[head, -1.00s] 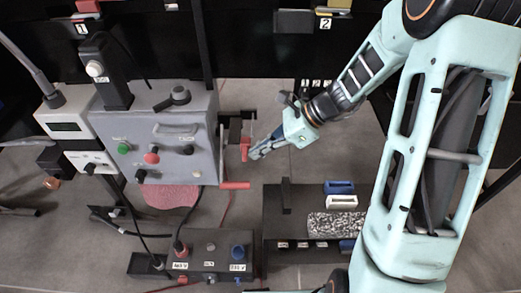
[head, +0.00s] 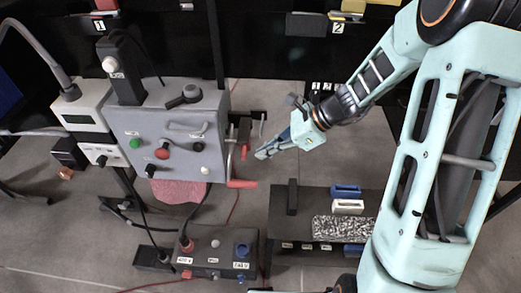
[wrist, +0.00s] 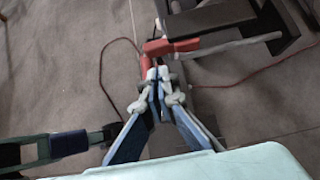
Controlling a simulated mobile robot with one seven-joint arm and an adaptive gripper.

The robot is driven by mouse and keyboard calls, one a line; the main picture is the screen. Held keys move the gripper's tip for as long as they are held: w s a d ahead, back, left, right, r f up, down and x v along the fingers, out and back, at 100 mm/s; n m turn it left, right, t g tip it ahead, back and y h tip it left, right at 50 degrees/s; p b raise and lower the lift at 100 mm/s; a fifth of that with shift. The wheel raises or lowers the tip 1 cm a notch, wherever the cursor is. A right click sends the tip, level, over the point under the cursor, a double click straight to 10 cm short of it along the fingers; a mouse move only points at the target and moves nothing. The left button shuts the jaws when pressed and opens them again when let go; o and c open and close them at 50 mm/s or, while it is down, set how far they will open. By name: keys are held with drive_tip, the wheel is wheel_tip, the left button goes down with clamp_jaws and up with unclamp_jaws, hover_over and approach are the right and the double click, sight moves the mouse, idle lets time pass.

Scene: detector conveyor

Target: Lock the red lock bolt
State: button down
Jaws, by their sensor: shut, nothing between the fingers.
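The grey control box (head: 165,125) has red parts at its right side. An upright red piece (head: 244,130) stands by the side wall, and a red handle (head: 241,184) sticks out lower down. I cannot tell for sure which one is the lock bolt. My gripper (head: 260,154) is right of the box, pointing left, with its fingertips near the upright red piece. In the wrist view, my gripper (wrist: 158,75) is shut and empty. A bent red part (wrist: 172,46) lies just beyond the fingertips, with a pale rod to its right. Whether they touch is unclear.
A black bench (head: 285,225) with blue and white blocks and a speckled block stands below my gripper. A dark connector box (head: 215,245) with a red plug and cables stands in front of the control box. Grey floor shows between them.

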drive_tip(key=p+v, duration=0.1)
drive_tip(key=v, duration=1)
drive_tip(key=shift+d+f, duration=0.4)
